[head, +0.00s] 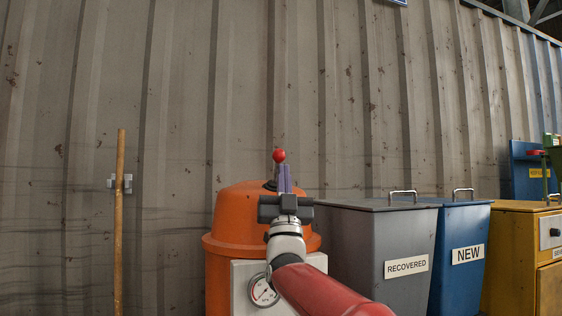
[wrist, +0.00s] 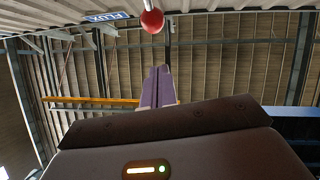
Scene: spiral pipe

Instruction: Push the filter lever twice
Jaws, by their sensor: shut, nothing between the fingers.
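The filter lever (head: 279,156) is a thin rod with a red ball knob, standing on top of the orange filter drum (head: 228,209). In the wrist view the red knob (wrist: 152,21) shows at the top centre, beyond my fingertips, with part of its pale rod above it. My gripper (head: 284,172) is just in front of the lever in the head view, with its purple fingers pointing up and covering the lower rod. In the wrist view my gripper (wrist: 157,75) is shut and empty, below the knob in the picture. A gap shows between fingertips and knob there.
Right of the drum stand a grey bin marked RECOVERED (head: 376,250), a blue bin marked NEW (head: 460,240) and a yellow cabinet (head: 515,255). A wooden pole (head: 119,225) stands at left. A corrugated wall (head: 180,110) rises close behind.

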